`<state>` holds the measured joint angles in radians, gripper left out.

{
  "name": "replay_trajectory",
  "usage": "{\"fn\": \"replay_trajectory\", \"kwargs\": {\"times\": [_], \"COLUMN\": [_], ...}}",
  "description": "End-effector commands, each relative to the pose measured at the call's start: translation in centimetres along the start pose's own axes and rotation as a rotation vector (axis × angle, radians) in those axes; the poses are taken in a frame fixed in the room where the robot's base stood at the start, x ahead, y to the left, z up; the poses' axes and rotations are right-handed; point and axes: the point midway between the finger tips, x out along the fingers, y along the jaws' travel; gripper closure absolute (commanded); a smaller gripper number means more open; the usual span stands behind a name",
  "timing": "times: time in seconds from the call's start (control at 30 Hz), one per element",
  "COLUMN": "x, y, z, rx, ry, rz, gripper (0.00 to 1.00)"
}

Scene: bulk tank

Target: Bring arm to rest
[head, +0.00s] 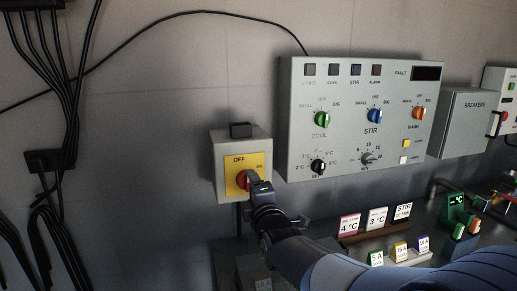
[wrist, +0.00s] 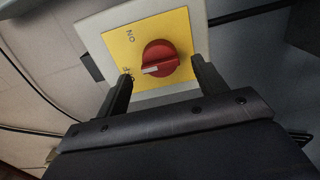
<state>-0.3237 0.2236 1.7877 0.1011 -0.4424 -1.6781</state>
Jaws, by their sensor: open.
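My gripper (head: 253,183) is stretched out to a grey switch box (head: 228,194) on the wall, right at its yellow plate (head: 235,163) with a red rotary knob (head: 242,179). In the wrist view, my gripper (wrist: 161,82) is open, with one finger on each side of the red knob (wrist: 161,58). There is a gap between the fingers and the knob. The knob's white mark points left in that view, toward lettering partly hidden by a finger. My arm (head: 330,262) reaches in from the lower right.
A control panel (head: 345,90) with coloured knobs is mounted right of the switch box. A breaker box (head: 468,125) is farther right. Below, a ledge holds label cards (head: 349,224) and small coloured parts, close to my arm. Black cables (head: 70,110) hang at left.

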Motion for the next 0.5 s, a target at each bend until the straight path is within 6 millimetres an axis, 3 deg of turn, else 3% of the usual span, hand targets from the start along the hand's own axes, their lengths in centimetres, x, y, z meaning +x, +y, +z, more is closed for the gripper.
{"fn": "replay_trajectory", "kwargs": {"times": [0.23,0.5], "x": [4.2,3.8], "y": [-0.1,0.1], "z": [0.0,0.0], "rx": [0.003,0.230], "ry": [-0.001,-0.001], "rz": [-0.001,-0.001], "gripper": [0.33,0.33]}}
